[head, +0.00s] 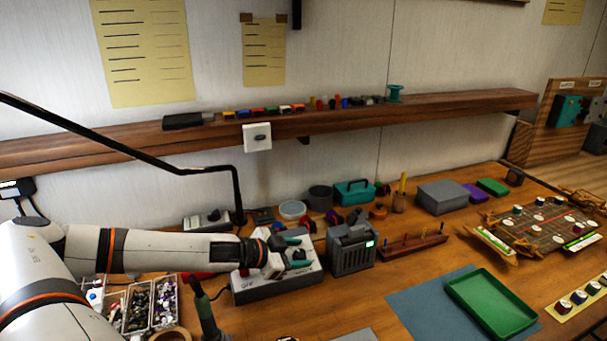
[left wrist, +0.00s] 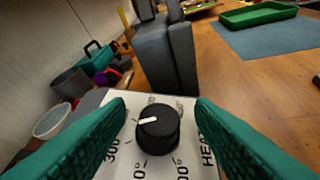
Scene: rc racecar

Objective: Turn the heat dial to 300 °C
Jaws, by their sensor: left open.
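The heat dial (left wrist: 158,132) is a round black knob with a white pointer mark, on a pale panel (left wrist: 210,165) with printed numbers and the word HEAT. The mark points toward the left of the left wrist view, a little above the "300" label. My left gripper (left wrist: 160,120) is open, its teal fingers on either side of the dial with visible gaps. In the head view my left gripper (head: 296,252) is over the light grey control box (head: 270,290) and hides the dial. My right gripper is not in view.
A dark grey device (head: 350,250) with a lit display stands close right of the control box. Parts trays (head: 140,305) and a green-handled tool (head: 205,312) lie to the left. A green tray (head: 490,305) on a blue mat (head: 410,300) is at the right.

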